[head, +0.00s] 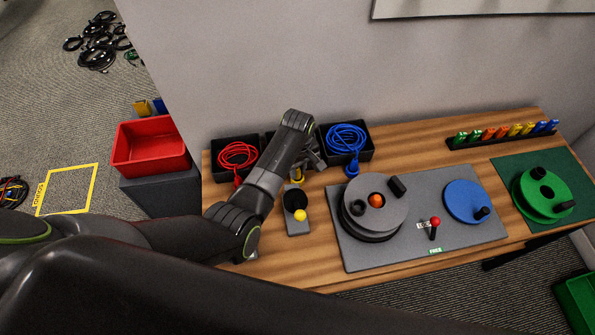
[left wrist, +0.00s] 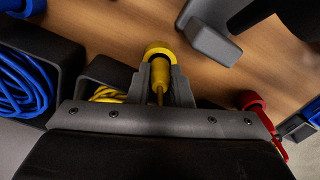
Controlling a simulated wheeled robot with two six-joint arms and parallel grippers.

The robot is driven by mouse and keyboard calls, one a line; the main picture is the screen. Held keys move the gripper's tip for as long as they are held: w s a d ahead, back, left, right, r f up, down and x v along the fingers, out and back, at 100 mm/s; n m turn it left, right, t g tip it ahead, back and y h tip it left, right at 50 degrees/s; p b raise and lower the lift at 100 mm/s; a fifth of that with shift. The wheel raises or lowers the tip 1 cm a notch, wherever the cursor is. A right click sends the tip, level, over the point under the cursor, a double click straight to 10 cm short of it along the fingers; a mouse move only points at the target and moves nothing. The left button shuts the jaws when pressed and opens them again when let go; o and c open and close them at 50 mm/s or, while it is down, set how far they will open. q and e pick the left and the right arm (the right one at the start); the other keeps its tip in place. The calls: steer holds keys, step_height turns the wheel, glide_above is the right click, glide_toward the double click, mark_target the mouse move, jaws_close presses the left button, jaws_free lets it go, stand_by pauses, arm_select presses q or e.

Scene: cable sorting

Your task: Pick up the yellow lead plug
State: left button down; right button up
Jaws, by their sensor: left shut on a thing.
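The yellow lead plug (left wrist: 159,68) is between the two fingers of my left gripper (left wrist: 160,88), which is shut on it. The plug's round end faces away from the gripper, above or at the wooden table; I cannot tell whether it touches. The yellow lead (left wrist: 107,95) lies coiled in the middle black bin, partly hidden by the gripper. In the head view the left gripper (head: 312,157) reaches over the middle bin, and a bit of the yellow plug (head: 298,176) shows below it. My right gripper is not in view.
A red cable (head: 238,155) and a blue cable (head: 346,138) lie in black bins on either side. A grey stand with a yellow ball (head: 300,215) is in front. A grey board (head: 459,247) with reels takes up the table's middle.

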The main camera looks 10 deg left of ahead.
arm_select(q)
step_height(320, 180, up, 10)
steer(key=shift+f+b, duration=0.1)
steer(key=shift+b, duration=0.3)
stand_by(0.5)
